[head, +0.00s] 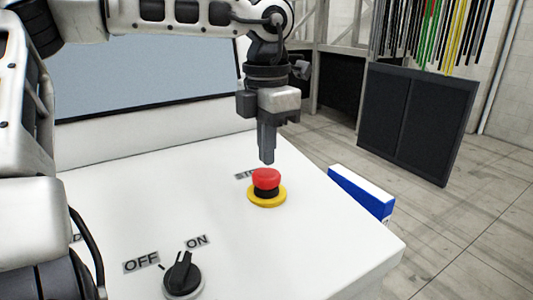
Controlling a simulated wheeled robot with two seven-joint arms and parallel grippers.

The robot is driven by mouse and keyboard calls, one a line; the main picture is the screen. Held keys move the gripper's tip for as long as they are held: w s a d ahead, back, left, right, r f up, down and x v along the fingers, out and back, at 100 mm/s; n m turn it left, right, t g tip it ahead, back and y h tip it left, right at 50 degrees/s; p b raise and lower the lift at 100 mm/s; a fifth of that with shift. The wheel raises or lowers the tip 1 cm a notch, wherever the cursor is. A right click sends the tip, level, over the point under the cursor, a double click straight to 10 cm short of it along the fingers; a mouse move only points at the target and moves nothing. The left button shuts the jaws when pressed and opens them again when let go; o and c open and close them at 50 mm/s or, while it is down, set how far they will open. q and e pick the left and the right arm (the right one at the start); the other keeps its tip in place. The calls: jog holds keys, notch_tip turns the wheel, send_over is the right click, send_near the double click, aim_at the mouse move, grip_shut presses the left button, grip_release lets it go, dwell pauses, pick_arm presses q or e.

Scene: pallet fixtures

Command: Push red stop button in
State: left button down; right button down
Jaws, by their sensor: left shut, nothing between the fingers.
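The red stop button (266,179) has a mushroom head on a black neck and a yellow ring (267,199). It stands on the sloped white top of the console (330,232), right of centre in the head view. My left gripper (267,158) points straight down with its fingers shut and empty. Its fingertips are just above the red head; a small gap seems to show between them. A label beside the button is partly hidden. My right gripper is not in the view.
A black rotary knob (183,276) with OFF and ON labels is nearer on the console. A grey screen panel (150,75) rises behind. A blue and white box (361,192) is beyond the right edge. A dark cabinet (416,122) stands on the floor behind.

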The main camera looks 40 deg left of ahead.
pick_arm(q)
jog(key=shift+f, duration=0.85)
jog(key=shift+f, duration=0.1)
